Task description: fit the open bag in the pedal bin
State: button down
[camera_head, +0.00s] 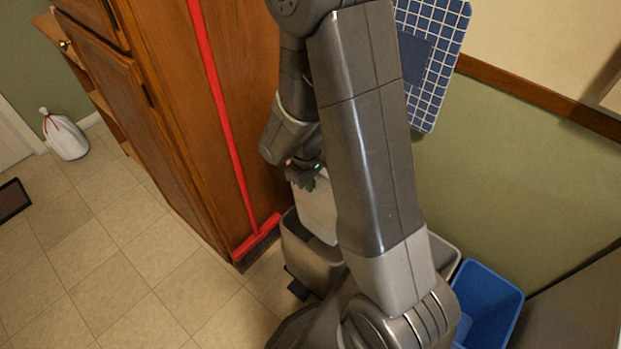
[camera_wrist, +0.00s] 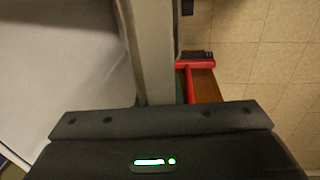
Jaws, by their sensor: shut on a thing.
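The grey pedal bin (camera_head: 312,262) stands on the floor below my gripper, its black pedal (camera_head: 298,287) at the front left. My gripper (camera_head: 306,178) is above the bin's left part, pointing down, and is shut on the pale open bag (camera_head: 318,212). The bag hangs from the fingers down to the bin opening; how far it reaches inside is hidden by my arm. In the wrist view, the pale bag (camera_wrist: 65,75) fills the left beside a grey upright band, probably the bin's wall. My fingers (camera_wrist: 160,121) lie across the bottom there.
A red broom (camera_head: 222,110) leans on the wooden cabinet (camera_head: 165,120), its head close to the bin's left side. A blue bin (camera_head: 492,305) stands at right by the green wall. A tied white bag (camera_head: 63,135) sits far left.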

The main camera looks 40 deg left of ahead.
notch_tip(320, 180, down, 34)
jog(key=b, duration=2.7)
jog(key=shift+b, duration=0.3)
jog(key=shift+s+d, duration=0.1)
jog(key=shift+d, duration=0.05)
jog(key=c, duration=1.5)
grip_release()
jog(key=shift+f, duration=0.1)
jog(key=shift+c, duration=0.2)
jog(key=r+p, duration=0.2)
jog(key=r, duration=0.3)
jog(key=s+r+p, duration=0.1)
jog(key=r+p, duration=0.1)
jog(key=r, duration=0.2)
jog(key=r+p, duration=0.1)
jog(key=r, duration=0.4)
jog(key=shift+s+r+p, duration=0.15)
jog(key=shift+r+p, duration=0.2)
jog(key=shift+p, duration=0.05)
